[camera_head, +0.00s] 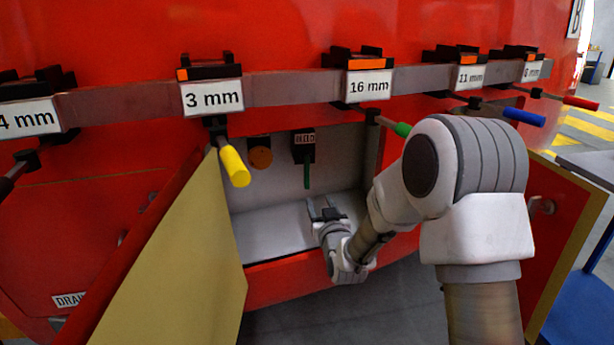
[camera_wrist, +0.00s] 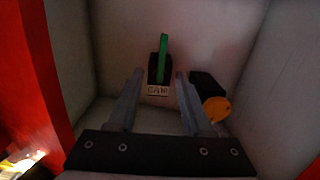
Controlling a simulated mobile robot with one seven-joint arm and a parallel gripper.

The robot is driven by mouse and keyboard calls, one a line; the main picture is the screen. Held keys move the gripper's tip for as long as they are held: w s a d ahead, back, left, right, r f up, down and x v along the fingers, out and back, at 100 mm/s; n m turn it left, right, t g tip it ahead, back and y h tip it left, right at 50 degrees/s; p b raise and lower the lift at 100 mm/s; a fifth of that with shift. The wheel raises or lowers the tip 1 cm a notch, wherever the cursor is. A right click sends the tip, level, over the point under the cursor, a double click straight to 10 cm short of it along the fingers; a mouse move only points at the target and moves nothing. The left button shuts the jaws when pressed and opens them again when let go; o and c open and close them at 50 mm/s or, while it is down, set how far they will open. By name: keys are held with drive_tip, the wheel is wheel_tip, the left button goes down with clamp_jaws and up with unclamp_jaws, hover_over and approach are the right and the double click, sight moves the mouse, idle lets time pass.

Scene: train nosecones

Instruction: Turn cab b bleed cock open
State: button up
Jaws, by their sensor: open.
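A bleed cock with a green handle (camera_head: 307,175) is mounted on the back wall of an open compartment in the red nosecone. Its handle hangs straight down from a black body (camera_head: 304,150) with a small white label. In the wrist view the green handle (camera_wrist: 163,56) points up, with the label (camera_wrist: 158,91) below it; the lettering is too small to read surely. My gripper (camera_head: 325,208) is open and empty inside the compartment, below and in front of the handle. In the wrist view its two fingers (camera_wrist: 158,76) lie either side of the label, apart from the cock.
A round orange knob (camera_head: 260,157) is beside the cock; it also shows in the wrist view (camera_wrist: 217,108). Open doors flank the compartment, cream-faced at left (camera_head: 185,260) and red at right (camera_head: 550,222). Above runs a grey rail (camera_head: 290,88) with several labelled tools, including yellow (camera_head: 234,166) and green-gripped (camera_head: 402,129) ones.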

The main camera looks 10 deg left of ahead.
sight(307, 180)
drive_tip(key=shift+t, duration=0.4)
drive_tip(key=b+x, duration=0.1)
drive_tip(key=x, duration=0.5)
drive_tip(key=f+b+x, duration=0.1)
drive_tip(key=x, duration=0.5)
drive_tip(key=b+x, duration=0.1)
drive_tip(key=x, duration=0.5)
drive_tip(key=shift+s+a+f+b, duration=0.2)
drive_tip(key=shift+a+f+b, duration=0.05)
drive_tip(key=shift+a+b, duration=0.15)
drive_tip(key=shift+c, duration=0.2)
clamp_jaws()
idle(0.5)
